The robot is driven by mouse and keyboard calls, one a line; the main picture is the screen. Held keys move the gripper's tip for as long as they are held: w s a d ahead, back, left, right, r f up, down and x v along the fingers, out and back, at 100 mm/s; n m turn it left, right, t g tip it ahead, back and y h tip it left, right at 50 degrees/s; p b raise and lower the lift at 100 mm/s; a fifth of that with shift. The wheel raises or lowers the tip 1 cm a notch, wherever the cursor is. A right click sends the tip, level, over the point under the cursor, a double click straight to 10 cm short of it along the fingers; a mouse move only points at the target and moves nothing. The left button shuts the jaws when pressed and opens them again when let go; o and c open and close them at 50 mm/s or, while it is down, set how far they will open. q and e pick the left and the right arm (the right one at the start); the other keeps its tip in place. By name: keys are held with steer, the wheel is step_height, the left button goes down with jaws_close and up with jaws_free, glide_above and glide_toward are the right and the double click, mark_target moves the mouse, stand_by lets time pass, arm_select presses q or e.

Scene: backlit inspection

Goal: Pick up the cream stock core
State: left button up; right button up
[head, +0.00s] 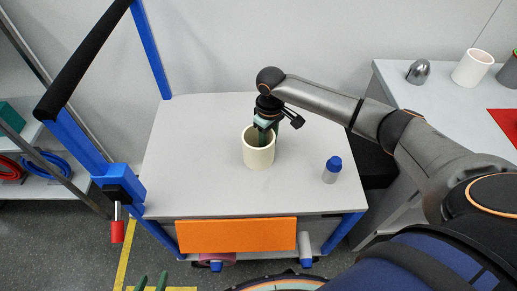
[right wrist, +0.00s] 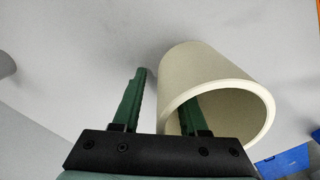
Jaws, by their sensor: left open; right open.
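The cream stock core (head: 259,155) is a hollow cylinder standing upright on the light grey cart top, near its middle. My right gripper (head: 265,128) reaches down over its rim from above. In the right wrist view, the cream stock core (right wrist: 212,80) has one green finger inside its opening and the other outside, with the wall between them. The right gripper (right wrist: 162,88) is open; the tip of the inside finger is partly hidden. My left gripper (head: 151,283) shows only its green fingertips at the bottom edge, apart and empty, away from the core.
A small bottle with a blue cap (head: 333,168) stands right of the core. Blue cart posts (head: 152,48) rise at the left. An orange panel (head: 237,235) hangs at the front. The right-hand table holds a white cylinder (head: 470,70) and a grey domed part (head: 418,72).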

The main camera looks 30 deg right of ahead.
steer(key=shift+f, duration=0.25)
steer(key=shift+c, duration=0.4)
jaws_close()
stand_by(0.9)
